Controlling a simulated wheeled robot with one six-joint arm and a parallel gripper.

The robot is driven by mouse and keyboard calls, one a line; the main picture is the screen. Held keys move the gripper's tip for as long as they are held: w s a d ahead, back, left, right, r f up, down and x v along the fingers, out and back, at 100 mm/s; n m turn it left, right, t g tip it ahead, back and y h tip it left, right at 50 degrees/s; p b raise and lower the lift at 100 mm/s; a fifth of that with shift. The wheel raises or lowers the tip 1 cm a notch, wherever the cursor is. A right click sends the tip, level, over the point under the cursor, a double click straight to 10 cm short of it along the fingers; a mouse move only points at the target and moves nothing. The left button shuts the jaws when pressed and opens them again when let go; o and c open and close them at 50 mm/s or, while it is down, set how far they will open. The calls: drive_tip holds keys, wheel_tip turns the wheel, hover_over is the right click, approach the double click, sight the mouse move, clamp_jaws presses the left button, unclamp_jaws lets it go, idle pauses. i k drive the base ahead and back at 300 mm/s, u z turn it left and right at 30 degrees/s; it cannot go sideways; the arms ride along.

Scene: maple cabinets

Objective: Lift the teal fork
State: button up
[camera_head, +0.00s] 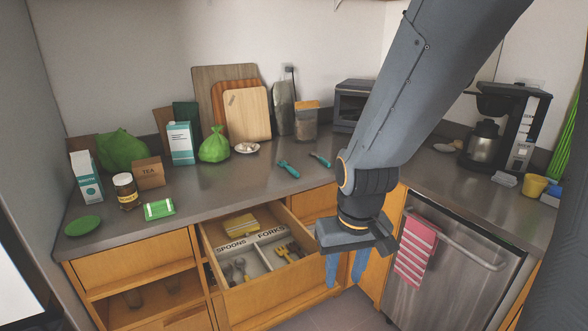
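The teal fork (289,169) appears to lie flat on the grey counter (237,181), behind the open drawer, with its handle toward the lower right. It is small in view, so its tines are hard to make out. A second, partly teal utensil (321,159) lies to its right, close to my arm; its kind is unclear. My gripper (345,281) hangs in front of the cabinets, to the right of the open drawer and lower in the picture than the fork. Its two blue fingers point down, apart, with nothing visible between them.
The open drawer (301,297) has a divided tray labelled spoons and forks, with utensils inside. A dishwasher with a pink towel (416,250) is right. The counter around the fork is mostly clear.

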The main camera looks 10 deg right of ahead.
sight(284, 164)
drive_tip(key=u, duration=0.2)
drive_tip(key=k, duration=0.4)
drive_tip(key=z, duration=1.05)
drive_tip(key=i, duration=1.4)
drive_tip(key=u, duration=0.55)
drive_tip(key=i, duration=0.45)
drive_tip(key=u, duration=0.4)
